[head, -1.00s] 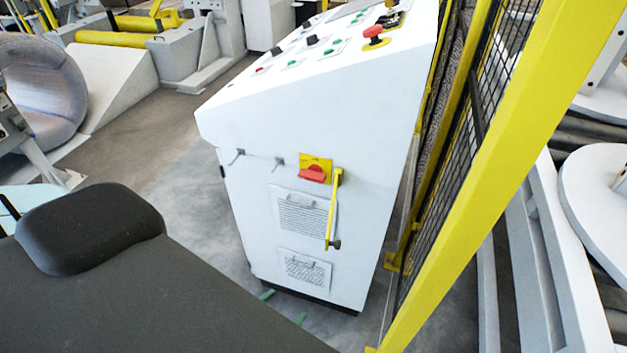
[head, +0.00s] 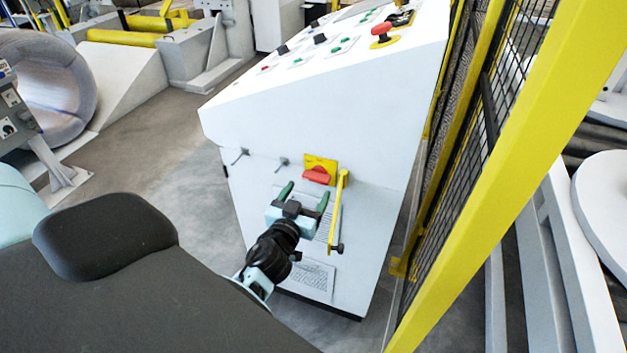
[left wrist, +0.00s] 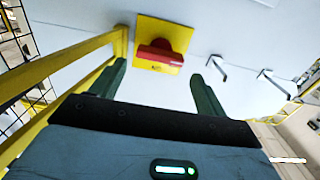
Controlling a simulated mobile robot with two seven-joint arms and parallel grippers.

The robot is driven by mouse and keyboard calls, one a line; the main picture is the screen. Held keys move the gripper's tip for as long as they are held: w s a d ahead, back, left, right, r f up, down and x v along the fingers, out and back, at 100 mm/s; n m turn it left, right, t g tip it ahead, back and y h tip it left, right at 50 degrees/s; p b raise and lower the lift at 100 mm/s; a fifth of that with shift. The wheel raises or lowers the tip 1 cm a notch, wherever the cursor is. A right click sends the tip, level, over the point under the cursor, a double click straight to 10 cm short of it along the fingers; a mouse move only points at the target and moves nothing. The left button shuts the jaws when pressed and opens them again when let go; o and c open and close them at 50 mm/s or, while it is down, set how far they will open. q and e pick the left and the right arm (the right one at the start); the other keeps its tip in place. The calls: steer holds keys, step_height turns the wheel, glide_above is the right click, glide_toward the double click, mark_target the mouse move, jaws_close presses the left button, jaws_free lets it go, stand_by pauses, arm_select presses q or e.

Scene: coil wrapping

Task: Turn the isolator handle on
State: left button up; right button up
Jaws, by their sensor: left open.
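The isolator handle (head: 317,175) is a red knob on a yellow plate (head: 323,161) on the front of the white control cabinet (head: 310,125). In the left wrist view the red handle (left wrist: 160,55) lies crosswise on its yellow plate (left wrist: 178,32), ahead of the fingers. My left gripper (head: 305,192) is open, with green fingers, just below the handle in the head view. In the left wrist view its fingers (left wrist: 158,82) are spread wide with nothing between them, and they appear apart from the handle. My right gripper is out of view.
A yellow lever bar (head: 339,212) hangs close right of the handle. Two small latches (head: 282,163) stick out to its left. A yellow-framed mesh fence (head: 470,190) stands right of the cabinet. The floor (head: 180,185) left of the cabinet is clear.

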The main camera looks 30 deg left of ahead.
mark_target(314, 180)
arm_select(q)
steer(key=x, duration=0.4)
steer(key=shift+w+a, duration=0.1)
steer(key=shift+w, duration=0.55)
steer(key=shift+c, duration=0.2)
steer(key=c, duration=0.7)
steer(key=shift+o, duration=0.2)
